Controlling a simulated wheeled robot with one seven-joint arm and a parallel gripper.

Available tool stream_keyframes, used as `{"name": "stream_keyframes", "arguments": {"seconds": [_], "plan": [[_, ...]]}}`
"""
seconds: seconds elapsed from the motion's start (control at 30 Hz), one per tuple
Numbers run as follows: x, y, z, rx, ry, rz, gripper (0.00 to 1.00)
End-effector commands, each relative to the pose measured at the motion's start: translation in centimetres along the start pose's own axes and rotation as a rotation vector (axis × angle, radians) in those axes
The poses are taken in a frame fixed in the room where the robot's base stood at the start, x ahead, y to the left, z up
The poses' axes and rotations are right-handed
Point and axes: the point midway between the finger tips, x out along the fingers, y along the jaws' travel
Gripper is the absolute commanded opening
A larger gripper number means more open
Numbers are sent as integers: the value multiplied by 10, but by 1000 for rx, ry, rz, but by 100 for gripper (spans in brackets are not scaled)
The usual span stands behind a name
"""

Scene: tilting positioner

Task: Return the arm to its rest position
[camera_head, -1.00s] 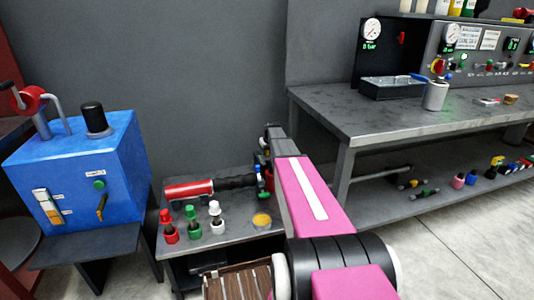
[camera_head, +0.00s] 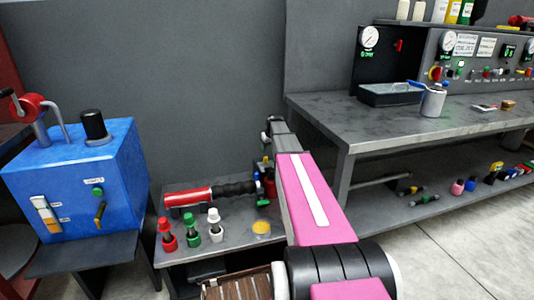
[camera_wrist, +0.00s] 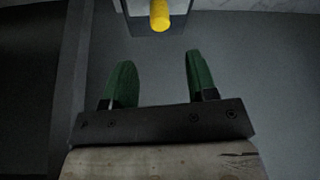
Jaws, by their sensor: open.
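My gripper shows in the wrist view (camera_wrist: 160,82), with two green fingers spread apart and nothing between them. Beyond the fingertips, at the top of that view, is a yellow cylindrical piece (camera_wrist: 159,15) on a grey block; it is apart from the fingers. In the head view my pink and black arm reaches forward over the right side of the low grey table, and the gripper itself cannot be made out there.
The low table (camera_head: 235,240) bears a red and black cylindrical tool (camera_head: 205,193) and several small coloured bottles (camera_head: 190,230). A blue box machine (camera_head: 75,185) stands left. A grey workbench (camera_head: 400,125) with a gauge panel (camera_head: 480,60) stands right.

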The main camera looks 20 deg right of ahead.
Motion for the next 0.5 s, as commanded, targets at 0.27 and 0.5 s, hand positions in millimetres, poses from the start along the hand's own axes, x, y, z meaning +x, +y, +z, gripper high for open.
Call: {"name": "stream_keyframes", "arguments": {"seconds": [0.27, 0.5], "plan": [[-12, 0, 0, 0, -1, -1, 53], [-12, -2, 2, 0, -2, -1, 53]]}}
